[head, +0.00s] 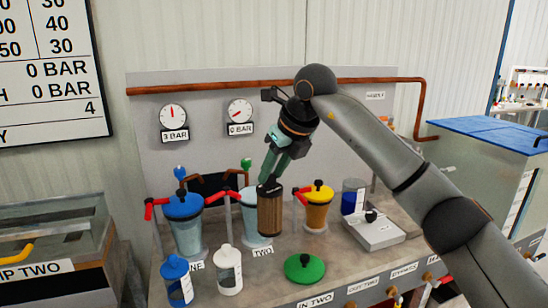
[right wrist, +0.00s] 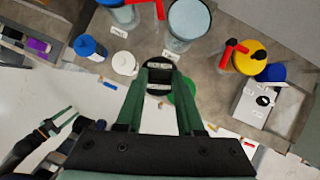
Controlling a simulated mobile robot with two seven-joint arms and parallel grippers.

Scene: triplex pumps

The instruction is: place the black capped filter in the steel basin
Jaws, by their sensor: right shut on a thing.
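The black capped filter (head: 270,213) is a brown ribbed cylinder with black ends, hanging upright. My right gripper (head: 271,178) is shut on its top cap, which also shows in the right wrist view (right wrist: 158,78). In the head view the filter overlaps the open clear housing (head: 249,212) labelled TWO; its height above the bench is hard to judge. No basin is surely identifiable; a grey metal open-topped box (head: 48,266) at the left, its label partly cut off, may be it. My left gripper (right wrist: 62,117) shows open and empty at the wrist view's lower left.
A green lid (head: 305,268) lies on the bench front. Blue-lidded (head: 184,207) and yellow-lidded (head: 318,193) housings flank housing TWO. Blue (head: 176,280) and white (head: 229,270) bottles stand at front left. A grey box (head: 374,230) sits right. A blue-topped cabinet (head: 490,127) stands far right.

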